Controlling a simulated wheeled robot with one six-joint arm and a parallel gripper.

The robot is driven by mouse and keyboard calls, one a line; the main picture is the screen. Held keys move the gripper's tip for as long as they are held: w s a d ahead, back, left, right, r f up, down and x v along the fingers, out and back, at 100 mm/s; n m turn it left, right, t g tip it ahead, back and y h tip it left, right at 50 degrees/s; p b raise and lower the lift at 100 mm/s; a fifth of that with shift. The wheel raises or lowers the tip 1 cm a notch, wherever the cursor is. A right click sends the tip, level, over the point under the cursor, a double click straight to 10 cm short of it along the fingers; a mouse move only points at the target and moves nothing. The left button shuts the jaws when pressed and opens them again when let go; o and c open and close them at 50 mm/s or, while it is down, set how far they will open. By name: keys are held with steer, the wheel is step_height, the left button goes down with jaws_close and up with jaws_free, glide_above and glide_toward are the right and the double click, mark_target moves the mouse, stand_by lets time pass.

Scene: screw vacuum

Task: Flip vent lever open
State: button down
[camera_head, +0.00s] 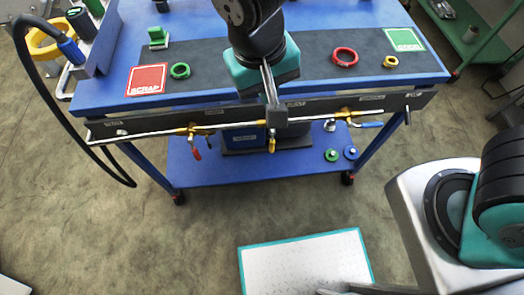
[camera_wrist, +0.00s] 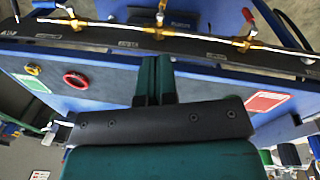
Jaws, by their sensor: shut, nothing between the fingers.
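A metal pipe (camera_head: 232,122) runs along the table's front rail with three brass valves. The middle valve has a yellow lever (camera_head: 271,143) hanging down; it also shows in the wrist view (camera_wrist: 160,14). The left valve's red lever (camera_head: 196,153) hangs down. The rail labels are too small to tell surely which lever is the vent. My gripper (camera_head: 276,112) is shut and empty at the front rail, above the yellow lever. In the wrist view its fingers (camera_wrist: 156,66) are together, apart from the levers.
The blue tabletop (camera_head: 115,95) holds a red SCRAP pad (camera_head: 147,80), a green GOOD pad (camera_head: 404,39) and several rings, including a red one (camera_head: 344,57). A lower shelf (camera_head: 220,173) sits behind the levers. The floor in front is mostly clear around a white mat (camera_head: 306,265).

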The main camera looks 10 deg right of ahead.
mark_target(272, 142)
steer(key=s+a+f+m+t+h+b, duration=0.1)
steer(key=a+f, duration=0.3)
steer(key=f, duration=0.4)
steer(key=s+a+f+t+h+b, duration=0.1)
steer(key=a+f+t, duration=0.3)
steer(key=f, duration=0.4)
steer(key=shift+s+a+m+h, duration=0.25)
steer(key=shift+s+m+h, duration=0.2)
steer(key=shift+h, duration=0.35)
steer(key=shift+b, duration=0.3)
steer(key=w+d+f+b, duration=0.5)
steer(key=d+f+b, duration=0.1)
steer(key=d+f, duration=0.2)
